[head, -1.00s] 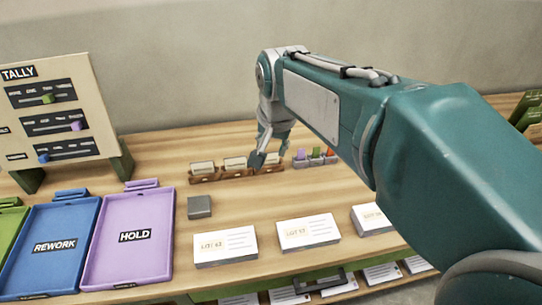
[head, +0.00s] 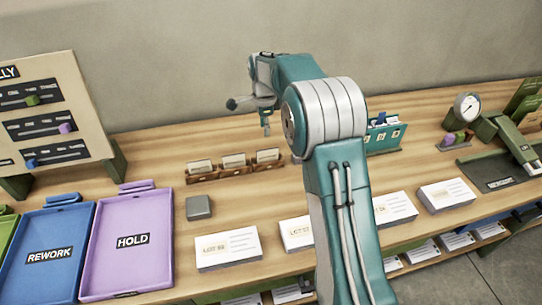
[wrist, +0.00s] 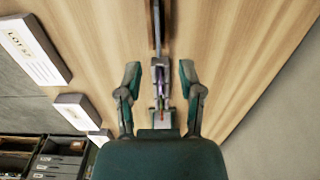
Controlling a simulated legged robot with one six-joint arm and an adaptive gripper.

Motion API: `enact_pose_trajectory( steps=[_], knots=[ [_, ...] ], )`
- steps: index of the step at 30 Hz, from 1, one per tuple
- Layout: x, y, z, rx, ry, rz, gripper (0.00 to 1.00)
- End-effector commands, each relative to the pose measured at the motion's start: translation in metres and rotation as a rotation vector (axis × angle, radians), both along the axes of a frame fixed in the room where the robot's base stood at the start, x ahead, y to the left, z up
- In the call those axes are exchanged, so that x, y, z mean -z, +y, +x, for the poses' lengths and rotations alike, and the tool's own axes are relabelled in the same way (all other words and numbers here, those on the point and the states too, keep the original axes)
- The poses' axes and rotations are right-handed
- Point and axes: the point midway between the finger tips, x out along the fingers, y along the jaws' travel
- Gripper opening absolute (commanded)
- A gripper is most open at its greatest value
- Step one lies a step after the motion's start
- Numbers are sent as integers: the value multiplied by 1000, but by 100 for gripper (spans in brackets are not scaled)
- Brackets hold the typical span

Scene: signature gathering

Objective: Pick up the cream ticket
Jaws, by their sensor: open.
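Three cream cards stand in a brown wooden rack (head: 235,173) at the back middle of the table: a left one (head: 201,166), a middle one (head: 234,160) and a right one (head: 267,155). I cannot tell which of them, if any, is the cream ticket. My gripper (head: 266,127) hangs above and behind the rack's right end, apart from it. In the wrist view my gripper (wrist: 160,78) is open and empty, with its fingers spread. Between them, lower down, is a narrow holder of small coloured pieces (wrist: 160,100). A brown strip, likely the rack (wrist: 157,25), lies beyond it.
A purple HOLD tray (head: 108,270) and blue REWORK tray (head: 30,282) lie at left, below the tally board (head: 45,118). A grey block (head: 199,207) and white card stacks (head: 228,249) lie in front. A teal holder (head: 385,140) and a gauge (head: 467,107) stand right.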

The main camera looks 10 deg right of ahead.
Motion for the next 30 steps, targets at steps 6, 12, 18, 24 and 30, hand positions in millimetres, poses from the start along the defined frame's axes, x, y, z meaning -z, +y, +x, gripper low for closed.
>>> enact_pose_trajectory(
  steps=[6,12,18,24,30],
  knots=[
    [24,0,2,19,8,0,49],
    [54,0,2,17,7,0,49],
    [70,-2,0,17,7,0,49],
    [101,-5,-2,17,7,0,49],
    [112,-5,-2,16,4,0,49]
  ],
)
